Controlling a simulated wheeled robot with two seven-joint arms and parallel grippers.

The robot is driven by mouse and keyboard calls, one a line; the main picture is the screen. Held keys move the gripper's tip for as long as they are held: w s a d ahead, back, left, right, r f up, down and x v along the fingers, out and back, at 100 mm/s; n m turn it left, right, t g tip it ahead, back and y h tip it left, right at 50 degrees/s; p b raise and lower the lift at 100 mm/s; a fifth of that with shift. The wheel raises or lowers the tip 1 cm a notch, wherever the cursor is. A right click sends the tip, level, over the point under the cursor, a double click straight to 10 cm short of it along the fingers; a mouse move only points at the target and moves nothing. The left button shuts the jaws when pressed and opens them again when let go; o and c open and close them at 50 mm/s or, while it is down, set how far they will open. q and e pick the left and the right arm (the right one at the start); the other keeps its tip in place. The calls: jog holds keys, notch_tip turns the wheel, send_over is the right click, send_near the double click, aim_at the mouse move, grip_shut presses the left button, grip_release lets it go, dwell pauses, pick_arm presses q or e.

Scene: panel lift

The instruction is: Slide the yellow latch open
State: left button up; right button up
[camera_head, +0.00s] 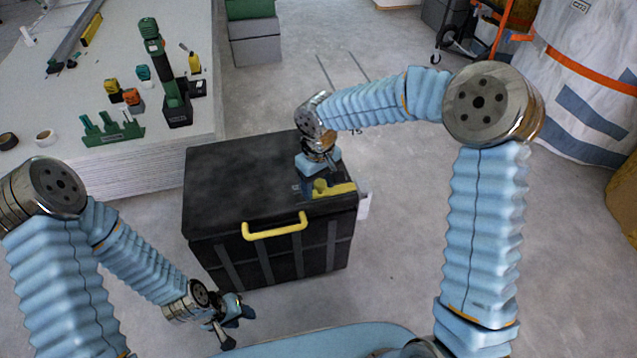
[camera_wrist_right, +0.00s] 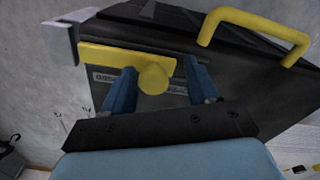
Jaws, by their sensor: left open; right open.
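The yellow latch (camera_head: 342,189) lies on the top of the black box (camera_head: 235,175), near its front right corner. In the right wrist view the latch is a flat yellow bar (camera_wrist_right: 105,55) with a round yellow knob (camera_wrist_right: 155,78). My right gripper (camera_head: 316,187) points down over the latch and is open. Its two blue fingers stand on either side of the knob, with gaps visible. The left end of the bar meets a grey block (camera_wrist_right: 62,43). My left gripper (camera_head: 235,320) is open and empty, low in front of the box.
A yellow handle (camera_head: 275,228) sticks out of the box's front. A white workbench (camera_head: 110,165) with tools stands at the left. Stacked cases (camera_head: 252,35) and white bags (camera_head: 585,80) stand behind. The floor right of the box is clear.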

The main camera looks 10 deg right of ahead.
pick_arm(q)
jog(key=shift+s+d+r+p, duration=0.1)
jog(key=shift+d+r+p, duration=0.2)
jog(key=shift+r+p, duration=0.45)
pick_arm(e)
notch_tip(320, 180, up, 14)
pick_arm(q)
jog(key=shift+s, duration=0.1)
pick_arm(e)
jog(key=shift+s+f, duration=0.1)
jog(key=shift+f, duration=0.05)
